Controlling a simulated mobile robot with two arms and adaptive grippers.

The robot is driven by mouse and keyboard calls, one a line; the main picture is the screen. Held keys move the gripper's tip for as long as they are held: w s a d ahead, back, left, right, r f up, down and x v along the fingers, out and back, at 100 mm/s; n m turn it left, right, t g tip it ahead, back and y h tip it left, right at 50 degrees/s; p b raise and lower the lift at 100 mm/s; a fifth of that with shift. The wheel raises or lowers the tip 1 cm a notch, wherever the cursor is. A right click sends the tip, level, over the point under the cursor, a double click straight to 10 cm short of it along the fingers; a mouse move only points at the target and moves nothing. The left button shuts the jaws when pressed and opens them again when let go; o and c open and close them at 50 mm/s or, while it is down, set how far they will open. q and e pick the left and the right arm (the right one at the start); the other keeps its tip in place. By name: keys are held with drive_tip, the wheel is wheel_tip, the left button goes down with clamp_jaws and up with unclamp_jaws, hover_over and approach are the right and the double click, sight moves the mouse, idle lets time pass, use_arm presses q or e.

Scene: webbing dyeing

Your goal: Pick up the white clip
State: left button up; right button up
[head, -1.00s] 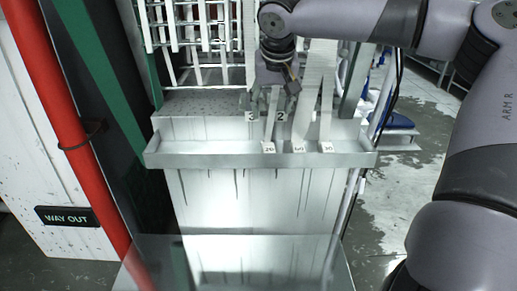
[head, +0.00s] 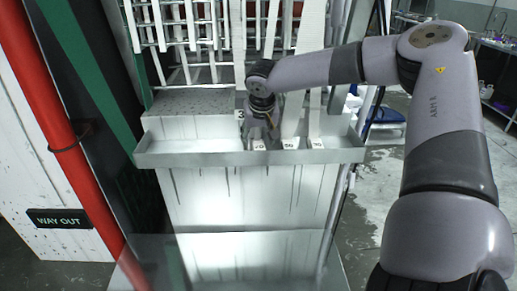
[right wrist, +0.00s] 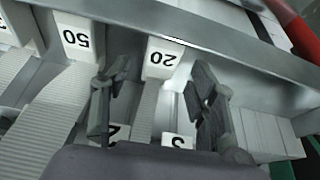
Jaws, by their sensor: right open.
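White clips with black numbers hang at the ends of webbing straps over a metal trough (head: 200,160). The clip marked 20 (head: 259,146) is the leftmost in the head view; it also shows in the right wrist view (right wrist: 164,60). My right gripper (head: 262,133) is just above and behind it. In the right wrist view my right gripper (right wrist: 158,90) is open, one finger on each side of the clip-20 strap, with nothing gripped. The clip marked 50 (right wrist: 77,38) lies outside the fingers. My left gripper is not in view.
Another numbered clip (head: 316,143) hangs to the right of clip 50. A rack of white bars and straps (head: 190,45) stands behind the trough. A red pipe (head: 55,130) runs along the left. The trough's left part is free.

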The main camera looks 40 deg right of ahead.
drive_tip(key=shift+x, duration=1.1)
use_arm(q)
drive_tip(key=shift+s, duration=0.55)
use_arm(e)
drive_tip(key=shift+c, duration=0.8)
clamp_jaws()
drive_tip(key=shift+r, duration=0.2)
